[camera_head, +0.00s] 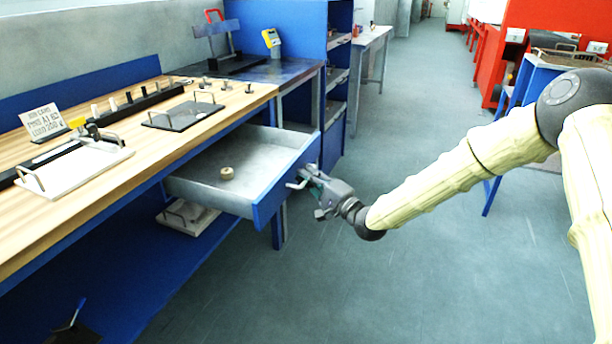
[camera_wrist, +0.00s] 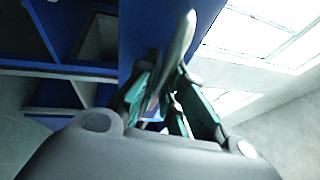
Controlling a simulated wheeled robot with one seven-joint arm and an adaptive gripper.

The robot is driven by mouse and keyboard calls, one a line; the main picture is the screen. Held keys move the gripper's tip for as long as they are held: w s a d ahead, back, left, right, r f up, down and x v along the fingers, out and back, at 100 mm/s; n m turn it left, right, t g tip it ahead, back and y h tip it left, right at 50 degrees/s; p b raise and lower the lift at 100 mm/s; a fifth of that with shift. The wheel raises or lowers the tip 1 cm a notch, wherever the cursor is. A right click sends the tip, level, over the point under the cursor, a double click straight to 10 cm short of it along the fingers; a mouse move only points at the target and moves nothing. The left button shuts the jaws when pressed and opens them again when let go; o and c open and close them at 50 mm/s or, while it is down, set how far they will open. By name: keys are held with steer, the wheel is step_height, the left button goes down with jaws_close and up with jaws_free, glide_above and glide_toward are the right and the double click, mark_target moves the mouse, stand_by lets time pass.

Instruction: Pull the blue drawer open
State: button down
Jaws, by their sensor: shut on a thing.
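The blue drawer (camera_head: 289,185) stands pulled out from under the wooden workbench, with its grey inside showing. A small round tan object (camera_head: 227,173) lies on the drawer floor. A metal handle (camera_head: 298,184) is on the drawer's blue front. My gripper (camera_head: 309,180) is at the drawer front and shut on the handle. In the wrist view, my gripper (camera_wrist: 165,95) has its fingers around the grey handle bar (camera_wrist: 180,45), against the blue drawer front (camera_wrist: 140,30). The exact finger contact is partly hidden.
The wooden bench top (camera_head: 165,135) carries a card sign (camera_head: 43,121), trays with handles and small parts. A blue shelf unit (camera_head: 336,100) stands behind the drawer. A red and blue bench (camera_head: 540,75) is at the right. The floor (camera_head: 400,270) around my arm is clear.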

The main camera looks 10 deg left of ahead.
steer(key=c, duration=1.8)
jaws_free()
steer(key=v, duration=1.2)
steer(key=shift+f, duration=0.15)
